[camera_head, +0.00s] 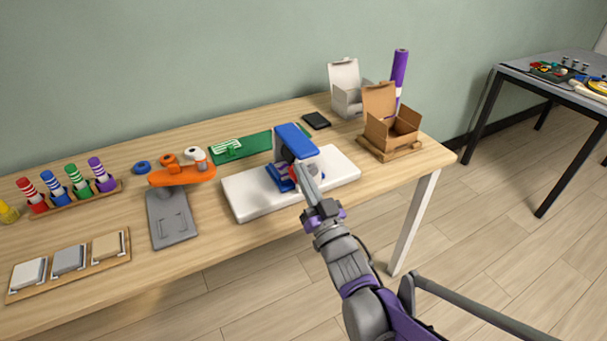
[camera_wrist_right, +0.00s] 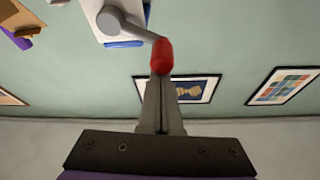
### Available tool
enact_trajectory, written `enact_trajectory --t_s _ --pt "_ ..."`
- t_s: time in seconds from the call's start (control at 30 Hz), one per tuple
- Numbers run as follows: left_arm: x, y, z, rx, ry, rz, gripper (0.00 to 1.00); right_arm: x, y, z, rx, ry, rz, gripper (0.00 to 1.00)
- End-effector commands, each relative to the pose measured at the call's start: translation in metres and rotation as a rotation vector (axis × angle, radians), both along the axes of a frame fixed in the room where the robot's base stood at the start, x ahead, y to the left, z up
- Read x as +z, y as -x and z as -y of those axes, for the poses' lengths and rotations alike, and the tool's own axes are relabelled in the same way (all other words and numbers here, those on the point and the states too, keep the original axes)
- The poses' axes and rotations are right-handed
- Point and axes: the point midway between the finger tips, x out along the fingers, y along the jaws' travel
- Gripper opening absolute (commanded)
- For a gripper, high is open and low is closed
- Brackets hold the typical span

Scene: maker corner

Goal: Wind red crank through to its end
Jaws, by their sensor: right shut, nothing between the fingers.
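The crank's red handle (camera_wrist_right: 162,56) hangs from the end of its grey crank arm (camera_wrist_right: 134,24) in the right wrist view. In the head view a bit of the red handle (camera_head: 293,173) shows beside my fingers, in front of the blue device (camera_head: 296,141) on the white base (camera_head: 245,197). My right gripper (camera_head: 301,167) is shut, with its fingertips right at the red handle. In the wrist view the shut fingers (camera_wrist_right: 161,82) reach the handle's end; I cannot tell whether they touch it. My left gripper is not in view.
An open cardboard box (camera_head: 392,135) and a white box (camera_head: 347,92) stand right of the base, with a purple roll (camera_head: 400,70). An orange and grey stand (camera_head: 171,222) is to the left. The table (camera_head: 222,244) is bare along its front edge.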

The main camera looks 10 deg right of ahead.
Motion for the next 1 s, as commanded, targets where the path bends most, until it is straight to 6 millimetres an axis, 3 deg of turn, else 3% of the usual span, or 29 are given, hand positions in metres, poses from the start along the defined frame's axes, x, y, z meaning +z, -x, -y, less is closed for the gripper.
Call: enact_trajectory --t_s 0.37,1.0 --pt "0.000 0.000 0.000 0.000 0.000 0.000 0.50 -0.009 0.002 -0.006 -0.001 0.147 0.049 0.00" --pt "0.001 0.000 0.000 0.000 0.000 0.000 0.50 -0.051 0.005 -0.017 -0.002 0.714 0.231 0.00"
